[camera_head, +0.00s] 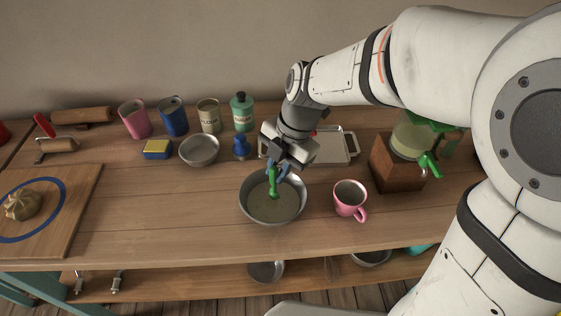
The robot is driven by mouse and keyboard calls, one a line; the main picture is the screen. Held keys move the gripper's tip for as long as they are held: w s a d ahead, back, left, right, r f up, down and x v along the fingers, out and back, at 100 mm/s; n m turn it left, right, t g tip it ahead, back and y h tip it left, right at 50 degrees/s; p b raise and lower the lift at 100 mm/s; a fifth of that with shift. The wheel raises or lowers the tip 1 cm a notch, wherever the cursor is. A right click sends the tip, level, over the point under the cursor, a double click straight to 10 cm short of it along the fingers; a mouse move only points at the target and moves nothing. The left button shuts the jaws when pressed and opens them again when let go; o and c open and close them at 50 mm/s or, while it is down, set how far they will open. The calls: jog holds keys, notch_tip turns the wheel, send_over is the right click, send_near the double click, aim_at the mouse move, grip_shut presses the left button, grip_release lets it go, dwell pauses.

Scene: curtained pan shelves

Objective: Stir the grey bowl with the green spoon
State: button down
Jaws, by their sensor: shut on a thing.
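The grey bowl (247,208) stands on the wooden counter in the middle of the head view, with pale brownish contents inside. My gripper (278,170) is above the bowl's far side, pointing down. It is shut on the green spoon (273,185), which hangs down into the bowl. The spoon's lower end is inside the bowl. I cannot tell whether it touches the bottom.
A pink mug (350,199) stands right of the bowl. Behind are a smaller metal bowl (198,151), a blue object (241,148) and a metal tray (333,148). A wooden block (391,182) stands at right. The counter's front edge is close, with a shelf below.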

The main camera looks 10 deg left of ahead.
notch_tip(320, 180, down, 2)
jog(key=shift+f+b, duration=0.1)
jog(key=shift+b, duration=0.25)
jog(key=shift+w+a+p, duration=0.15)
jog(key=shift+a+p, duration=0.65)
jog(key=shift+w+d+f+b, duration=0.1)
jog(key=shift+w+d+b, duration=0.5)
jog(key=shift+b, duration=0.25)
jog(key=shift+s+d+b, duration=0.2)
jog(key=shift+s+b, duration=0.1)
jog(key=shift+s, duration=0.4)
